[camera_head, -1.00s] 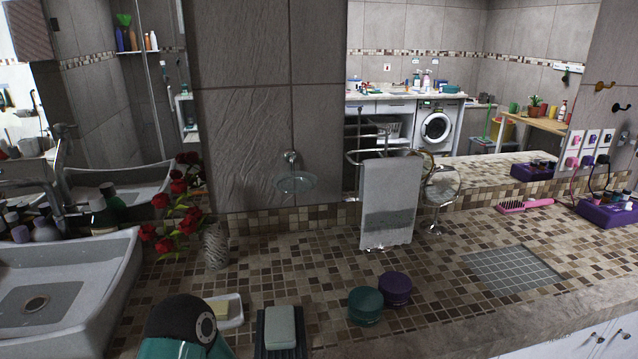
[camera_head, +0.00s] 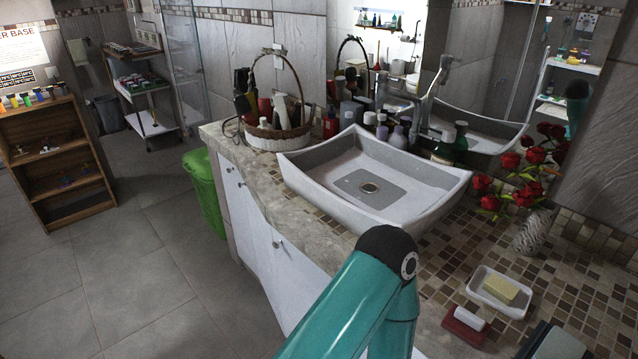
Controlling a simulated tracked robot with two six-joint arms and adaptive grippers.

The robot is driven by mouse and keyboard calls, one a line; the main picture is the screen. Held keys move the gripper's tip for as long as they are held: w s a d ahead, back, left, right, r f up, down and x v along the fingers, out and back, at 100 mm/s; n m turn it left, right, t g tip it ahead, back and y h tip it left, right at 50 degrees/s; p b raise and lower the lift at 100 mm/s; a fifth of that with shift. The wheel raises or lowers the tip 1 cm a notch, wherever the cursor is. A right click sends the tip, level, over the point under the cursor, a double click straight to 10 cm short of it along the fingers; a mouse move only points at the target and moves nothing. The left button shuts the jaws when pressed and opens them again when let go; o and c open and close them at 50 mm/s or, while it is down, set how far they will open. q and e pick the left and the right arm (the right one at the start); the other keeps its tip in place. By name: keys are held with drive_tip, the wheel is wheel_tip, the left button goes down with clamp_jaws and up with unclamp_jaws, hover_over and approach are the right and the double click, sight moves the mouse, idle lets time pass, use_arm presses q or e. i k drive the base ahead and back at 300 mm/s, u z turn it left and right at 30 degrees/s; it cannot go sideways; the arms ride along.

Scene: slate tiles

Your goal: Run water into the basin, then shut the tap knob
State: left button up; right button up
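The white basin (camera_head: 310,177) stands on the tiled counter in the middle of the view. Its drain (camera_head: 369,188) shows on a grey patch of the floor of the bowl, and I see no water in it. The metal tap (camera_head: 424,105) rises behind the basin, in front of the mirror, and I see no stream from it. I cannot make out the tap knob or its setting. A teal link of my own arm rises from the bottom edge in front of the basin. Neither of my grippers shows.
A wicker basket (camera_head: 278,136) and several bottles (camera_head: 398,137) stand left of and behind the basin. A vase (camera_head: 534,232) of red roses and a soap dish (camera_head: 483,291) stand to the right.

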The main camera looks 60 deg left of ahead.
sight(381, 76)
drive_tip(key=z, duration=0.95)
drive_tip(key=i, duration=0.15)
drive_tip(key=u, duration=2.65)
drive_tip(key=k, duration=0.45)
drive_tip(key=u, duration=1.35)
drive_tip(key=i, duration=2.15)
